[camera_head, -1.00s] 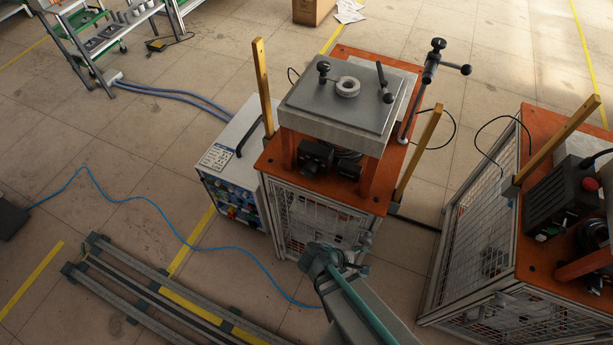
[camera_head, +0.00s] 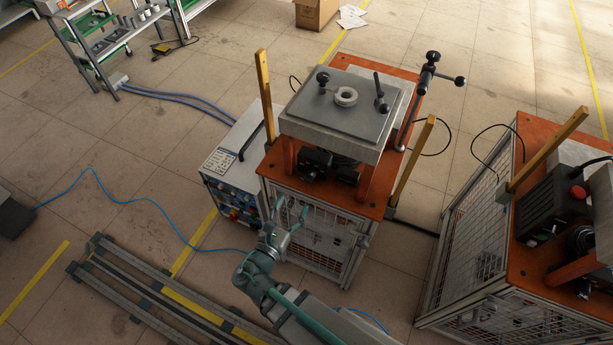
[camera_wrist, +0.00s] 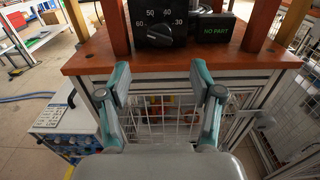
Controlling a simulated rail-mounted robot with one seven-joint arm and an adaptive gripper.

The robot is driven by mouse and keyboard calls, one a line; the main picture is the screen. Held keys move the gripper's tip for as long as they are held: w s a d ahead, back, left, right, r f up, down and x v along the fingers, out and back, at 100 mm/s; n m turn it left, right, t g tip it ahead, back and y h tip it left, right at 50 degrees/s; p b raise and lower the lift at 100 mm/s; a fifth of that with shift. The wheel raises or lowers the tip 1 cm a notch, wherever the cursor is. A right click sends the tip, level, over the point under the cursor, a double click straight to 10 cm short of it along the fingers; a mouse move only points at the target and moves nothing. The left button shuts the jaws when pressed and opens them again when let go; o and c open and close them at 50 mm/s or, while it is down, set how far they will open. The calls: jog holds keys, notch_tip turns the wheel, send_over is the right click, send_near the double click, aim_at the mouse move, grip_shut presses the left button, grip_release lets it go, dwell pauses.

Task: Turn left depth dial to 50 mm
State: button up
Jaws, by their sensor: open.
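A black box with a dial (camera_wrist: 160,32) shows at the top of the wrist view, cut off by the frame's top edge. The dial has a dark round knob and white numbers around it, 30, 50 and 60 among them; where its pointer stands is too small to tell. In the head view the black box (camera_head: 315,162) sits under the grey plate of the heater stand. My gripper (camera_wrist: 160,84) is open and empty, its two fingers apart below and in front of the dial. It also shows in the head view (camera_head: 291,212), in front of the stand's cage, touching nothing visible.
The orange tabletop edge (camera_wrist: 180,62) lies between my fingers and the dial. A "NO PART" display (camera_wrist: 215,29) stands right of it. Yellow posts (camera_head: 265,95) rise at the stand's corners. A white control cabinet (camera_head: 226,165) stands to the left.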

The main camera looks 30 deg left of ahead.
aim_at(307, 177)
jog(key=w+p, duration=0.1)
jog(key=w, duration=0.2)
jog(key=w+a+p, duration=0.1)
jog(key=w+p, duration=0.1)
jog(key=w, duration=0.2)
jog(key=w+p, duration=0.1)
jog(key=w, duration=0.2)
jog(key=shift+w+a, duration=0.25)
jog(key=shift+a, duration=0.1)
jog(key=c, duration=1.1)
jog(key=shift+f, duration=0.1)
